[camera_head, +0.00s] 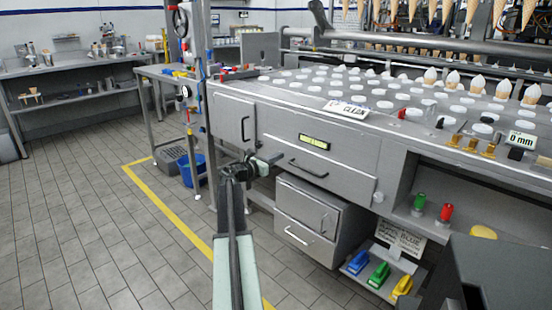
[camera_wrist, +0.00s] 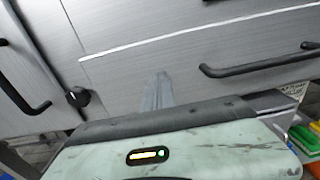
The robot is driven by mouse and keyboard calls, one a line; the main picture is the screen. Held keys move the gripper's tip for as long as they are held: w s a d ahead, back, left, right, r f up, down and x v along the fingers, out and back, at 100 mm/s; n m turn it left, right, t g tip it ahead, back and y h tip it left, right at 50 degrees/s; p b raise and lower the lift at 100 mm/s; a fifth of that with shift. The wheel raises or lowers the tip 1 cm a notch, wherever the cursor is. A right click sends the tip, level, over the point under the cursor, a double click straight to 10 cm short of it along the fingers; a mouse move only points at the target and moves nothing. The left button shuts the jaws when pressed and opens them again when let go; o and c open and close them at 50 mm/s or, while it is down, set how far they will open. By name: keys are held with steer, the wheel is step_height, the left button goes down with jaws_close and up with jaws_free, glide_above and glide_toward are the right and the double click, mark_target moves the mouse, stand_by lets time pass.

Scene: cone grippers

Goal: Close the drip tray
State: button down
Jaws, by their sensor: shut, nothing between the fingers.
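No part is legibly marked as the drip tray. The grey machine front has a wide drawer panel (camera_head: 300,150) with a black bar handle (camera_head: 308,169) and a small yellow-lit display. Below it, a grey drawer unit (camera_head: 312,212) with a light handle (camera_head: 298,237) juts out; how far it is open I cannot tell. My gripper (camera_head: 266,163) is shut and empty, in front of the machine's left part. In the wrist view, my gripper's fingertips (camera_wrist: 160,85) are together before the grey panel, left of the black handle (camera_wrist: 262,64).
A black knob (camera_wrist: 78,97) and another black handle (camera_wrist: 22,85) are on the left panel. A blue bucket (camera_head: 194,168) and grey crate (camera_head: 174,160) stand left of the machine. Tiled floor at left is clear.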

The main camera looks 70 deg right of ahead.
steer(key=shift+d+r, duration=0.25)
steer(key=shift+d, duration=0.25)
steer(key=v, duration=1.5)
steer(key=shift+s+f, duration=0.25)
steer(key=shift+a, duration=0.1)
